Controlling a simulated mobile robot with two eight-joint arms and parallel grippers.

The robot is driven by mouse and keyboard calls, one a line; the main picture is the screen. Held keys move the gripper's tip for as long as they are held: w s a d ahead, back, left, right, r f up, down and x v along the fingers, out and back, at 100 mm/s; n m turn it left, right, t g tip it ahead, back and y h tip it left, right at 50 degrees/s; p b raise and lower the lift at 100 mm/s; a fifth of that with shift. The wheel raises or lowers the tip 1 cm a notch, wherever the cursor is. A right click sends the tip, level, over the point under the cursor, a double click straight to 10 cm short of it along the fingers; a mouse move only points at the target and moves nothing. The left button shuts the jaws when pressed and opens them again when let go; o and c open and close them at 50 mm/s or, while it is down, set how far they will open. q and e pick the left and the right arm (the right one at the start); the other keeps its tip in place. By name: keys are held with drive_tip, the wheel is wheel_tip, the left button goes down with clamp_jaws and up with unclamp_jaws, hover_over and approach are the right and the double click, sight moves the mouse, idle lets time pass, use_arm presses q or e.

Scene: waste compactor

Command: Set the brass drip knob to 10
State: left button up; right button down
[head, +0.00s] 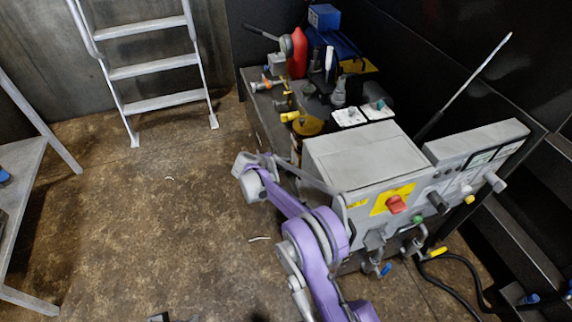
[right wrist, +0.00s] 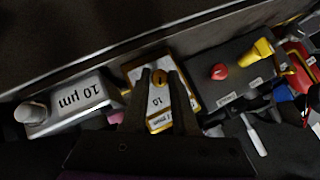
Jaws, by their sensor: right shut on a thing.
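The brass drip knob (right wrist: 159,76) sits at one end of a white plate with a yellow border (right wrist: 158,121) in the right wrist view. The plate carries an upside-down "10" and a smaller line of print that I cannot read fully. My right gripper (right wrist: 159,73) is shut on the brass knob, one dark finger on each side. The fingers hide part of the plate, and I cannot read the knob's setting. In the head view my purple right arm reaches toward the bench, but the knob cannot be made out there. My left gripper is not in view.
A grey block marked "10 µm" (right wrist: 68,102) lies left of the plate. A dark box with a red button (right wrist: 219,72) and a yellow knob (right wrist: 262,48) stands to the right. A grey control cabinet (head: 358,155) stands beside my arm. A ladder (head: 152,72) stands behind open floor.

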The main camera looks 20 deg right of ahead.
drive_tip(key=c, duration=1)
unclamp_jaws()
drive_tip(key=p+v, duration=0.2)
drive_tip(key=v, duration=0.8)
drive_tip(key=shift+s+a+r, duration=0.15)
drive_tip(key=shift+a+r, duration=0.05)
drive_tip(key=shift+a, duration=0.15)
